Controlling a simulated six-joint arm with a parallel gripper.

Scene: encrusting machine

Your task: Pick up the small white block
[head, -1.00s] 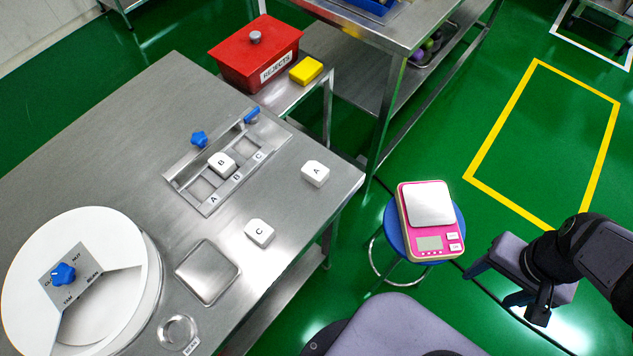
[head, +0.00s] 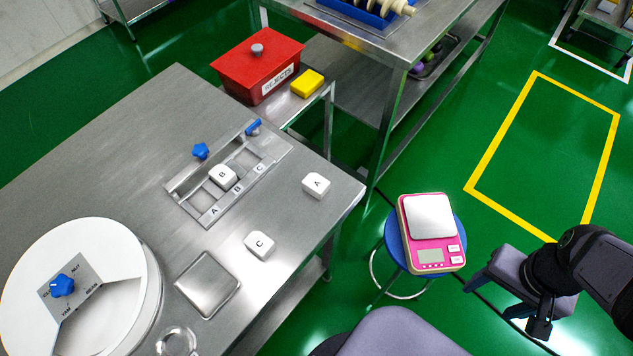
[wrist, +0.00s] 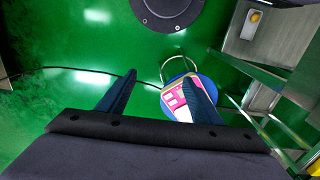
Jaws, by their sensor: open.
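Three small white blocks with letters are on the steel table in the head view. Block A (head: 316,185) lies near the table's right edge. Block C (head: 259,244) lies nearer the front, beside a square steel plate. Block B (head: 222,175) sits in the middle of the slotted steel fixture (head: 201,215), at the slot marked B. My gripper (head: 502,297) is open and empty, over the floor to the right of the stool, well away from the blocks. In the wrist view its two fingers (wrist: 158,92) are spread apart, with no block between them.
A pink scale (head: 432,253) stands on a blue stool (head: 394,243) between my gripper and the table. A red rejects box (head: 232,78) and a yellow block (head: 307,83) are behind. A round white dial unit (head: 110,240) stands at the left. A square plate (head: 208,284) lies in front.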

